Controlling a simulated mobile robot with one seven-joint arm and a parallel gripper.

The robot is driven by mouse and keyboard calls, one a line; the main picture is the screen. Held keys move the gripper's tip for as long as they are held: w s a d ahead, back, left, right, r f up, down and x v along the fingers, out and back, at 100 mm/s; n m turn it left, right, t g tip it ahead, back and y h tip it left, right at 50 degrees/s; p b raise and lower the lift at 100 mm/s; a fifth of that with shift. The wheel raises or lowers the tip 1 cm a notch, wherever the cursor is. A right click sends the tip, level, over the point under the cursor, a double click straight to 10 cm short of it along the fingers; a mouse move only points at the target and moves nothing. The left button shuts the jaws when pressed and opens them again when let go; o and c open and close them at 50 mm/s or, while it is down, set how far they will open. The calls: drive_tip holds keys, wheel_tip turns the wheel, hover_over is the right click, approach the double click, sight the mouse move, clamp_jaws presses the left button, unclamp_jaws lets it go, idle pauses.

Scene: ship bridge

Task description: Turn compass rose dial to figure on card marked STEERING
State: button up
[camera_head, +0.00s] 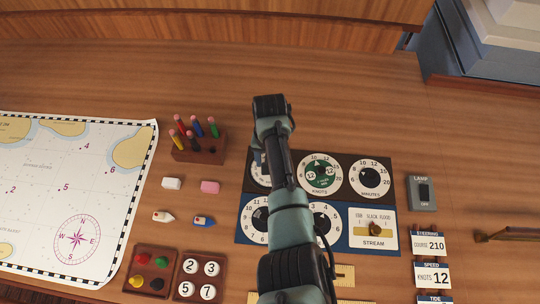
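The STEERING card (430,244) stands at the right and reads COURSE 210. The dial panel (381,206) lies on the desk in the middle. Its top-left dial (257,178) is mostly covered by my arm, so its marks and pointer cannot be read; I cannot tell whether it is the compass rose dial. The KNOTS dial (319,174) and MINUTES dial (370,178) are beside it. Two more dials in the lower row are partly covered by my arm. My arm reaches up over the panel; my gripper's fingers are hidden by it, around the top-left dial.
The STREAM lever plate (374,230), LAMP switch (422,193) and SPEED card (432,276) are at the right. A pen block (205,154), erasers and trays of pieces lie left of the panel. A chart (35,180) covers the far left. The desk behind is clear.

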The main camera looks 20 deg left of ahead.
wheel_tip(320, 180, up, 13)
drive_tip(key=b, duration=0.2)
idle(0.3)
idle(0.3)
drive_tip(key=w+a+r+t+y+b, duration=0.2)
drive_tip(key=w+a+r+t+y, duration=0.1)
drive_tip(key=w+r+t, duration=0.6)
wheel_tip(320, 180, up, 20)
drive_tip(key=w+d+t+y+b, duration=0.1)
drive_tip(key=d+t, duration=0.2)
drive_tip(key=t, duration=0.3)
drive_tip(key=s+d+r+t+h, duration=0.1)
drive_tip(key=s+d+r+t, duration=0.2)
drive_tip(key=s+r, duration=0.3)
drive_tip(key=s+d+r+m+t+h+b, duration=0.1)
drive_tip(key=s+d+r+t, duration=0.3)
drive_tip(key=r, duration=0.5)
drive_tip(key=s+d+r+t+h+b, duration=0.1)
drive_tip(key=s+d+r+t+h, duration=0.1)
drive_tip(key=s+r+t, duration=0.3)
drive_tip(key=s+d+r, duration=0.1)
drive_tip(key=s+r, duration=0.2)
drive_tip(key=shift+d+m, duration=0.3)
drive_tip(key=shift+d, duration=0.05)
